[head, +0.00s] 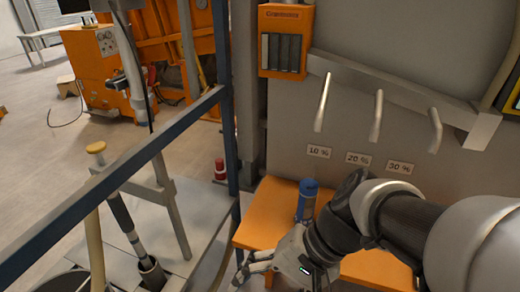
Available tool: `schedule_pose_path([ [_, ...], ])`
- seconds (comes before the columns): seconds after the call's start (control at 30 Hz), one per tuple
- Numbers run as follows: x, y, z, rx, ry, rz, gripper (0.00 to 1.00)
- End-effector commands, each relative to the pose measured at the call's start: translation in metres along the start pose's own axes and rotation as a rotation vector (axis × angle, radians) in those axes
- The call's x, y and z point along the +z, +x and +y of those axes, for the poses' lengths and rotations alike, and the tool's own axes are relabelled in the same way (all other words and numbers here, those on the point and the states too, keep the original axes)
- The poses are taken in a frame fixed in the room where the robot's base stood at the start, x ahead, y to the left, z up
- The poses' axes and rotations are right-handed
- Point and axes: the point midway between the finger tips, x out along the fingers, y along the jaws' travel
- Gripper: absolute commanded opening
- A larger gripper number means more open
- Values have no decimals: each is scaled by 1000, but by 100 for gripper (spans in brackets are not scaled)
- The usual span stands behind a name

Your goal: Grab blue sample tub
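A blue sample tub (306,200) stands upright on an orange table (266,208), toward its back, close to the wall. My gripper (252,275) is near the table's front left edge, to the left of the tub and nearer the camera. Its fingers look spread apart with nothing between them, and they do not touch the tub. My dark wrist joint is close to the tub's right side in the picture. I cannot tell the depth gap between them.
Levers hang from a rail (400,94) above labels of 10, 20 and 30 %. A dark blue frame post (230,120) and slanting rail (110,180) stand left of the table. A red object (220,170) sits on the floor. An orange box (286,40) hangs on the wall.

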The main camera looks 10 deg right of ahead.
Motion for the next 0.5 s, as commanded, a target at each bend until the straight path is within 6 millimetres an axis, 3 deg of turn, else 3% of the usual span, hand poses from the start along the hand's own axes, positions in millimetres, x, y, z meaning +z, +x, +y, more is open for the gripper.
schedule_pose_path([
  [0.1, -28, 12, -14, -232, 303, -129, 74],
  [0.27, -94, 0, -19, -622, 730, -239, 74],
  [0.37, -149, -18, 0, -893, 978, -262, 74],
  [0.5, -216, -45, 57, -1244, 1253, -239, 74],
])
